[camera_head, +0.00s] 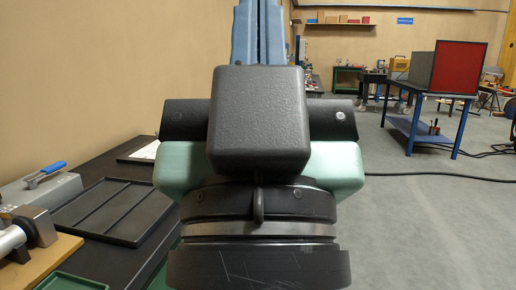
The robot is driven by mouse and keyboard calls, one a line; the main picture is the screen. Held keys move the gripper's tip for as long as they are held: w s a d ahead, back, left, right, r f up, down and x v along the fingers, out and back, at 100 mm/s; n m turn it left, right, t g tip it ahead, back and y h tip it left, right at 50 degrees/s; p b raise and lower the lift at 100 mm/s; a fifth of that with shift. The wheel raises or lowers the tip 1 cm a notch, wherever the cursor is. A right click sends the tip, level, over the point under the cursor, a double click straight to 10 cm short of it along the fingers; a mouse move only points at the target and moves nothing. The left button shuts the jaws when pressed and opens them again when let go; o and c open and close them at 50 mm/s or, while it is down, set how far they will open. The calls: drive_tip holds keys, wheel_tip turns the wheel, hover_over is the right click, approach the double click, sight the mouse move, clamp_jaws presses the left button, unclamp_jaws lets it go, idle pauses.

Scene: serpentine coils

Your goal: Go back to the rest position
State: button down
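My arm fills the middle of the head view, with dark grey and mint-green links and a dark rounded block in front. Pale blue upright parts rise behind the block to the top edge. I cannot make out my gripper or its fingers in this view. The dark workbench (108,166) runs along the left side. An empty black tray (110,212) lies on it, just left of my arm. What lies directly behind my arm is hidden.
A metal fixture with a blue handle (40,174) stands on the bench at far left. A blue table (425,134) bearing a grey and red box (455,68) stands at right. A black cable (440,176) crosses the floor. The grey floor at right is mostly clear.

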wheel_tip(320, 180, up, 26)
drive_tip(key=p, duration=2.3)
drive_tip(key=shift+f, duration=0.2)
drive_tip(key=shift+a, duration=0.15)
